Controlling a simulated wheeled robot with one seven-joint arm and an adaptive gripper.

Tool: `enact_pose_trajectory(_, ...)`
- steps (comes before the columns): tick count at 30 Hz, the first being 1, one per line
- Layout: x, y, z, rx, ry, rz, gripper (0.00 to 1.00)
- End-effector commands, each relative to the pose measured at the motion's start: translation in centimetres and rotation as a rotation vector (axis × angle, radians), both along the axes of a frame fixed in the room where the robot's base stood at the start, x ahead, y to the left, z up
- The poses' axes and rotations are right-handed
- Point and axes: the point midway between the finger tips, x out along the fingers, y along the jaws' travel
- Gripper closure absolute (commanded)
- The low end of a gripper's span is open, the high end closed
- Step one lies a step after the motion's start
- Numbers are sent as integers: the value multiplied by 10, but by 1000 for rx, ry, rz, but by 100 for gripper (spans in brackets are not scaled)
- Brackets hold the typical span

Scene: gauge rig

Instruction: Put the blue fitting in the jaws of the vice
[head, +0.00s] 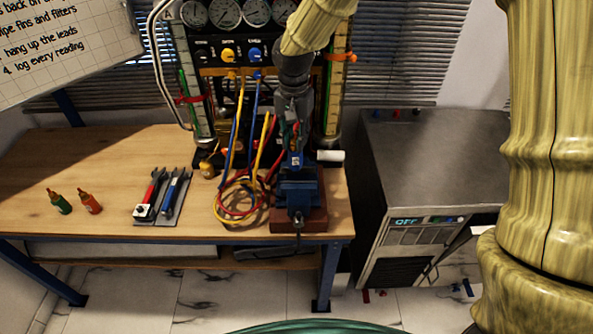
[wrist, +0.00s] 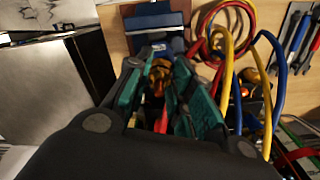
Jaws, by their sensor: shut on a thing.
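The blue vice (head: 298,190) stands on a red-brown block near the front right of the workbench. It also shows at the top of the wrist view (wrist: 152,20). My gripper (head: 294,143) points down just above the vice.
Red, yellow and blue hoses (head: 240,195) coil just left of the vice. Tools on a dark mat (head: 160,195) and two small bottles (head: 75,202) lie further left. The gauge panel (head: 238,40) stands behind. A grey cabinet (head: 425,180) stands right of the bench (head: 100,150).

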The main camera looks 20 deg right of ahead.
Motion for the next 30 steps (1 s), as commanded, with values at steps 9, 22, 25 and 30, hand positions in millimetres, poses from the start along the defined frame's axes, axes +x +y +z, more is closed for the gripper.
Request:
enact_pose_trajectory(9,-5,-14,-39,0,3,-20,100)
enact_pose_trajectory(22,-5,-13,-68,0,3,-19,100)
enact_pose_trajectory(25,-5,-13,-79,-1,3,-17,100)
enact_pose_trajectory(30,-4,-12,-90,0,1,-18,100)
